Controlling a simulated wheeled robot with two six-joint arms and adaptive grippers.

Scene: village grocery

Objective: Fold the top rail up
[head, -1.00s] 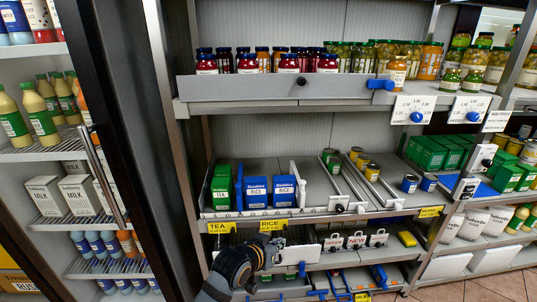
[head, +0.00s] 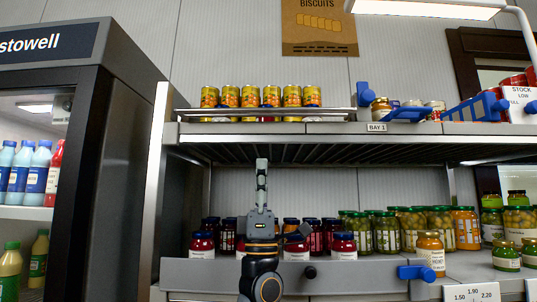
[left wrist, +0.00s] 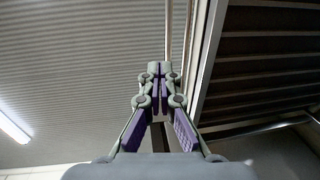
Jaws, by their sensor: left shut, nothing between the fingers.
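The top rail (head: 225,112) is a thin metal bar along the front of the top shelf (head: 260,128). It runs level across the lower part of a row of yellow-labelled cans (head: 250,97). My left gripper (head: 261,165) points upward below the top shelf's front edge, in front of the jar shelf. It is shut and empty, and its tips look apart from the rail. In the left wrist view the fingertips (left wrist: 160,68) are together, with thin bars and the shelf edge beyond them; I cannot tell which bar is the rail. My right gripper is out of view.
A blue clip (head: 363,94) stands at the rail's right end, beside a jar and a blue holder (head: 408,115). Jars (head: 345,246) fill the shelf behind my arm. A dark fridge cabinet (head: 125,150) stands at the left. Above the cans is open wall.

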